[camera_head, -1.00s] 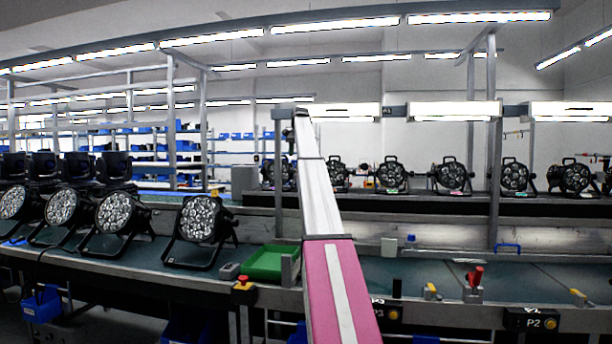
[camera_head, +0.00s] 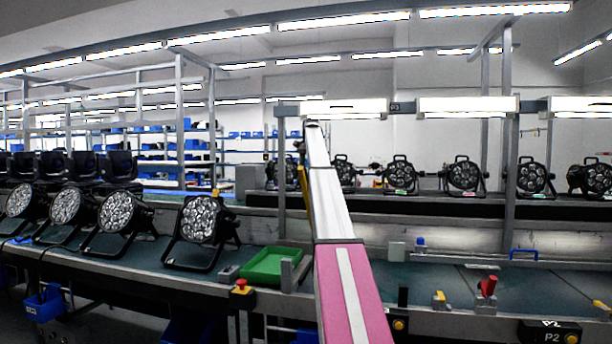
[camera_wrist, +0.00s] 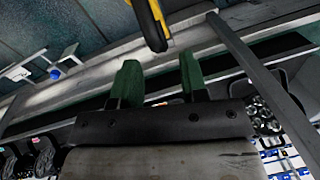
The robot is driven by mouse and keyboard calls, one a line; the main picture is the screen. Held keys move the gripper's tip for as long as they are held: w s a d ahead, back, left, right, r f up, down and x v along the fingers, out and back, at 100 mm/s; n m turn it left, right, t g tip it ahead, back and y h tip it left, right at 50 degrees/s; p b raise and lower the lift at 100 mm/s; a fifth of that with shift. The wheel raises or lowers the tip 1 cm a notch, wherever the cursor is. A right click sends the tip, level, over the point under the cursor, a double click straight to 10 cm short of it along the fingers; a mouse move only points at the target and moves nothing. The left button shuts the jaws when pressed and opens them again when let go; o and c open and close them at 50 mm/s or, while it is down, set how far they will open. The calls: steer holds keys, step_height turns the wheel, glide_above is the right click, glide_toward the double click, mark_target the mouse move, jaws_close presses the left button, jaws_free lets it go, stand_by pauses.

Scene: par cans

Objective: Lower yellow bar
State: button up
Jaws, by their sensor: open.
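The yellow bar (camera_wrist: 147,16) enters the wrist view from the top edge, and its dark end comes down just ahead of the gap between my fingers. My gripper (camera_wrist: 160,68) has two green fingers, apart with nothing between them. I see no contact between the bar and the fingers. In the head view a thin yellow strip, seemingly the same bar (camera_head: 304,190), shows steeply upright along the left side of my arm. My arm partly hides it there, and my gripper cannot be made out in that view.
A green tray (camera_head: 272,268) and a red-topped button box (camera_head: 241,287) sit on the near bench edge. Several stage lights stand on the left of the bench (camera_head: 140,252) and on the rear line. A grey post (camera_wrist: 262,82) crosses the right of the wrist view.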

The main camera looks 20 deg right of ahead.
steer(key=f, duration=0.5)
steer(key=shift+w+a+f, duration=0.1)
steer(key=shift+w+a, duration=0.1)
jaws_close()
steer(key=s+a+f+t+h, duration=0.2)
steer(key=s+a+f, duration=0.3)
steer(key=f, duration=0.6)
steer(key=s+a+f+t+h, duration=0.3)
steer(key=s+a+f+t, duration=0.2)
steer(key=s+f, duration=0.5)
steer(key=shift+a+f+n+t, duration=0.15)
steer(key=shift+f+n+t, duration=0.15)
steer(key=shift+f, duration=0.85)
steer(key=shift+s, duration=0.1)
